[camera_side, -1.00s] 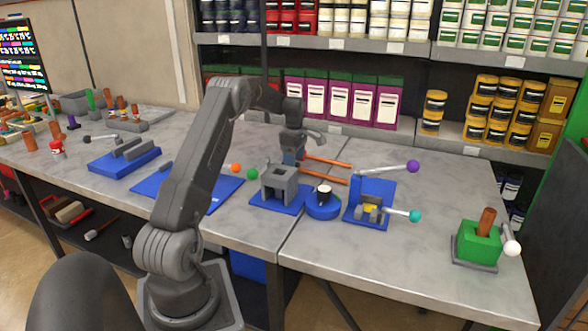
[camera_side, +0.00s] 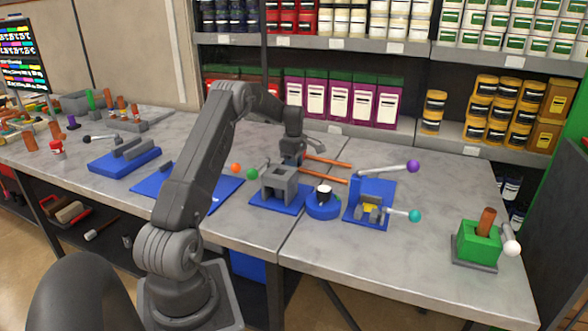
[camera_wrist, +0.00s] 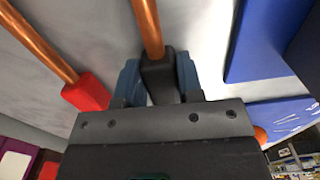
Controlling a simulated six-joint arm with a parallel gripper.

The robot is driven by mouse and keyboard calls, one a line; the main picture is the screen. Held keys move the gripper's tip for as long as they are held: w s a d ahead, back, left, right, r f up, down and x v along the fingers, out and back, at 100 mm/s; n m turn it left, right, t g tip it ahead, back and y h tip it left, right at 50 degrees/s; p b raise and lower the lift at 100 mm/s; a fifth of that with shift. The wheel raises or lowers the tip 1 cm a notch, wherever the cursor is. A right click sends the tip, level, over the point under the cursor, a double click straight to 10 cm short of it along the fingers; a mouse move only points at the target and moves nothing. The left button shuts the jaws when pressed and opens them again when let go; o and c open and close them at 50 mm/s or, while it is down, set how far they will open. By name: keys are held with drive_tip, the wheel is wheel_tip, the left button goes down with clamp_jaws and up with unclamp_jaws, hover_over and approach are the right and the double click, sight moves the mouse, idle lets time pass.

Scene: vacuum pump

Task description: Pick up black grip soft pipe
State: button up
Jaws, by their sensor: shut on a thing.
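The soft pipe with the black grip (camera_wrist: 159,75) has a copper-coloured rod and a black block at its end. In the wrist view, the black grip sits between the two blue fingers of my gripper (camera_wrist: 158,82), which are shut on it. In the side view, my gripper (camera_side: 291,160) is low over the table behind the grey block. The copper rod of this pipe (camera_side: 325,177) appears to be the nearer of two rods pointing right. Its black grip is largely hidden there.
A second copper pipe with a red grip (camera_wrist: 88,92) lies close beside, on the left in the wrist view. A grey block on a blue base (camera_side: 280,185) stands just in front of my gripper. The table's right part (camera_side: 450,185) has free room.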

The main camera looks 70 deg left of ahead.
drive_tip(key=shift+c, duration=0.6)
drive_tip(key=shift+r, duration=0.1)
